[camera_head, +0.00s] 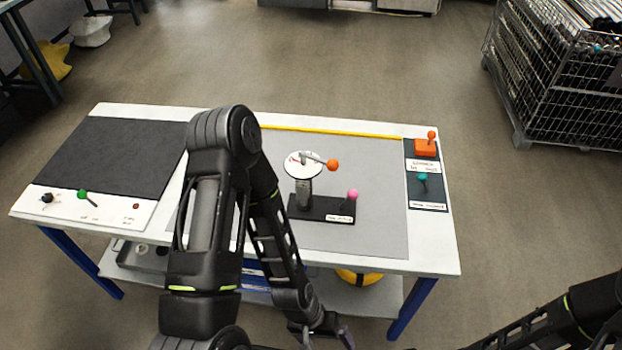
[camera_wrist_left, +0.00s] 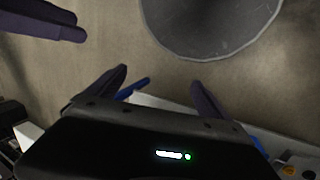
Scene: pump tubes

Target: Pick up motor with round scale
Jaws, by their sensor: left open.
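The motor with round scale (camera_head: 303,165) stands on the worktable in the head view. It has a white round dial on a grey post and a lever with an orange knob. It rises from the left part of a black base (camera_head: 325,209). My left gripper (camera_head: 326,338) is in front of the table, low at the bottom edge of the head view, well apart from the motor. It is open and empty; its two fingers show spread in the left wrist view (camera_wrist_left: 160,82). My right gripper is not clearly shown; a dark finger-like part enters the wrist view at upper left.
A pink knob (camera_head: 352,194) stands on the base's right end. An orange block with lever (camera_head: 426,147) and a teal knob (camera_head: 422,176) sit at the table's right edge. A green-knobbed lever (camera_head: 83,195) lies front left. A wire cage (camera_head: 560,80) stands behind right.

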